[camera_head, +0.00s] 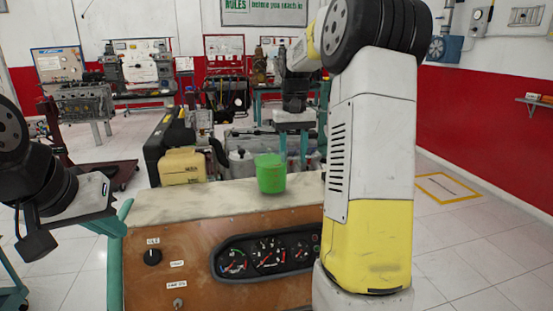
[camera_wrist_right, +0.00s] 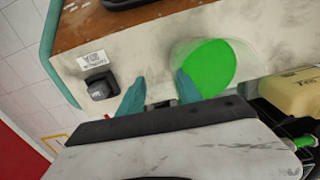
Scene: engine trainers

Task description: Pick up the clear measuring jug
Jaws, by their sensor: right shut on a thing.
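The clear measuring jug (camera_head: 271,173), filled with green, stands upright on the pale top of the trainer in the head view. In the right wrist view the jug (camera_wrist_right: 208,68) shows from above, with a clear rim around a green disc. My right gripper (camera_head: 293,150) points down just behind and to the right of the jug. In the right wrist view its teal fingers (camera_wrist_right: 158,95) are apart, one overlapping the jug's near edge; the gripped part is hard to see. My left gripper (camera_head: 80,200) is at the left, away from the jug, its fingertips unclear.
The trainer's pale top (camera_head: 180,205) is bare left of the jug. Its brown front carries a gauge panel (camera_head: 265,255) and a knob (camera_head: 152,257). A yellow tank (camera_head: 183,166) and engine parts stand behind. My right arm blocks the view at right.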

